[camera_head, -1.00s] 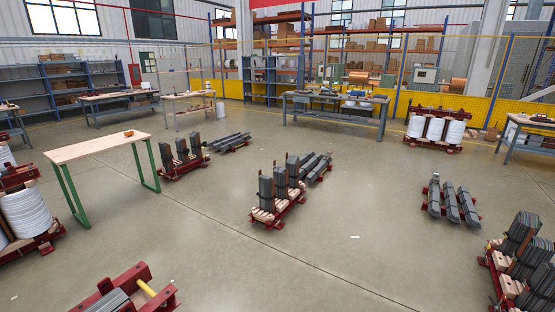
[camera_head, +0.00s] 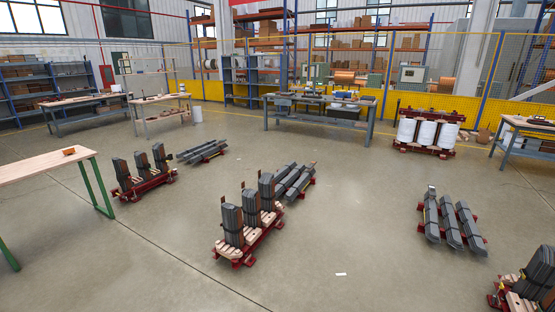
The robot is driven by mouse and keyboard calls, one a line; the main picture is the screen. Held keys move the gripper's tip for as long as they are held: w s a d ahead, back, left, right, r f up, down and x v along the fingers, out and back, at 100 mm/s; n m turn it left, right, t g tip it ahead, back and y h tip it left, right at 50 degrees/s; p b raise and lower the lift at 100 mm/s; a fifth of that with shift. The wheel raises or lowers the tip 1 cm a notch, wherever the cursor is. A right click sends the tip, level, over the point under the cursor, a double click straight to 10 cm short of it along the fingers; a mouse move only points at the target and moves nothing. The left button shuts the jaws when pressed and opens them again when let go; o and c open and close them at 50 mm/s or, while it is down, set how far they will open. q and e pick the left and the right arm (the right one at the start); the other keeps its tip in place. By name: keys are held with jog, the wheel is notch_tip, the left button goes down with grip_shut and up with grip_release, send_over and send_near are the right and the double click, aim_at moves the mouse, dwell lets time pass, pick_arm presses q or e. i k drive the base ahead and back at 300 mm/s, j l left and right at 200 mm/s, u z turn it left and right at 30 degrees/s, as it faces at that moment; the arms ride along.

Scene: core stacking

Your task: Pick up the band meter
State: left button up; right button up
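I cannot tell for sure which thing is the band meter. A small orange-brown object (camera_head: 68,151) lies near the right end of the wooden-topped table (camera_head: 28,168) with green legs, at the left edge of the view. It is too small to identify. Other small items lie on the grey workbench (camera_head: 345,102) at the back, also too small to make out. Neither of my grippers is in view.
Core stacks on red frames stand at left (camera_head: 143,178), centre (camera_head: 249,223) and lower right (camera_head: 527,288). White coils (camera_head: 427,133) stand at back right.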

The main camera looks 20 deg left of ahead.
aim_at(68, 151)
jog(key=i+j+u, duration=0.2)
jog(key=i+u, duration=1)
jog(key=i+l+u, duration=0.1)
jog(key=i+u, duration=0.15)
jog(key=u, duration=0.15)
jog(key=i+j+u, duration=0.25)
jog(key=i+u, duration=0.2)
jog(key=i, duration=0.8)
jog(key=i+l+u, duration=0.15)
jog(key=i+u, duration=0.3)
jog(key=i, duration=0.8)
jog(key=i+j+z, duration=0.2)
jog(key=i, duration=0.35)
jog(key=i+j+z, duration=0.25)
jog(key=i, duration=0.25)
jog(key=l, duration=0.1)
